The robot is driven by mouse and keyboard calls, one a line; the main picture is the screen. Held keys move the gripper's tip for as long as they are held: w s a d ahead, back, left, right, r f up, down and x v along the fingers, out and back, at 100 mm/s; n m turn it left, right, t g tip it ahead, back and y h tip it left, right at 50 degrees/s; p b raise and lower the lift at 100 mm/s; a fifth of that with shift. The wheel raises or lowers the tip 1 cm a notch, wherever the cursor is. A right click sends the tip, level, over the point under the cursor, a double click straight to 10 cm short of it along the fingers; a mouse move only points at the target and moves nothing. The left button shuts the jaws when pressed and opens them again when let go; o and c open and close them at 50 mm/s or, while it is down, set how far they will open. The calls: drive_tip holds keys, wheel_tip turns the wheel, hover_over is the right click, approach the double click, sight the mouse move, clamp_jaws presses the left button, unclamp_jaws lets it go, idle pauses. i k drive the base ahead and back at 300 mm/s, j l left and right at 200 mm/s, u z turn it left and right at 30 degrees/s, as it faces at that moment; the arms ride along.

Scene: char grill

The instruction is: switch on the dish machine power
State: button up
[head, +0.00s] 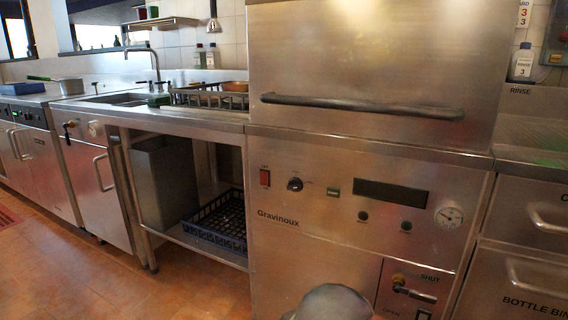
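The dish machine (330,262) is a steel unit with a hood (385,60) and a dark horizontal bar handle (360,106). Its front panel has a red rocker switch (265,178) at the left, under a small red label. I cannot tell the switch's position. My gripper is not in view; a grey rounded part, probably of my arm, shows at the bottom centre.
A valve lever (414,290) marked SHUT is at the machine's lower right. A steel sink counter (150,110) with a dish rack (205,95) stands left, with a blue crate (217,222) on its lower shelf. Drawers (525,270) stand right. Tiled floor (190,285) is open at front left.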

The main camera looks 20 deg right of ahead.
sight(264, 175)
drive_tip(key=k+j+z, duration=0.2)
drive_tip(key=z, duration=0.2)
drive_tip(key=k+j+z, duration=0.1)
drive_tip(key=k+z, duration=0.55)
drive_tip(key=z, duration=0.15)
